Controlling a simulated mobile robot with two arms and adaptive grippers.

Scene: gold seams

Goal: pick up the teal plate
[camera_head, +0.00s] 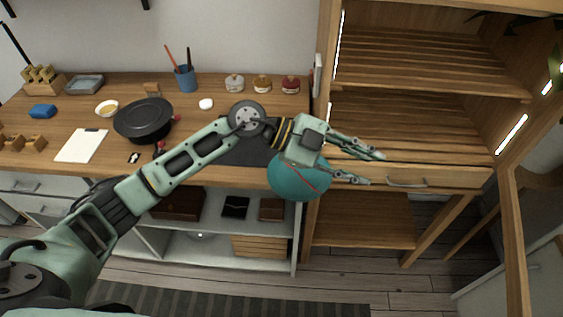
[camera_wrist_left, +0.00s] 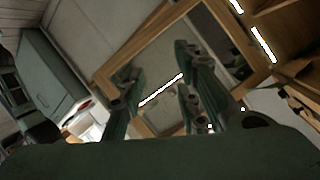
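The teal plate (camera_head: 298,179) shows in the head view below my left wrist, at the desk's front right corner. A thin reddish seam runs across it. Its upper part is hidden behind my wrist, and I cannot tell what supports it. My left gripper (camera_head: 372,168) reaches past it to the right, in front of the wooden cabinet. Its fingers are spread, with nothing seen between them. The left wrist view shows the spread fingers (camera_wrist_left: 158,82) too, and no plate there. My right gripper is not in view.
The wooden desk (camera_head: 235,168) holds a black pan (camera_head: 144,120), a blue pen cup (camera_head: 186,78), a white sheet (camera_head: 81,146) and several small jars at the back. A wooden cabinet (camera_head: 420,48) with open shelves and a drawer (camera_head: 408,181) stands right of the desk, close to my left fingers.

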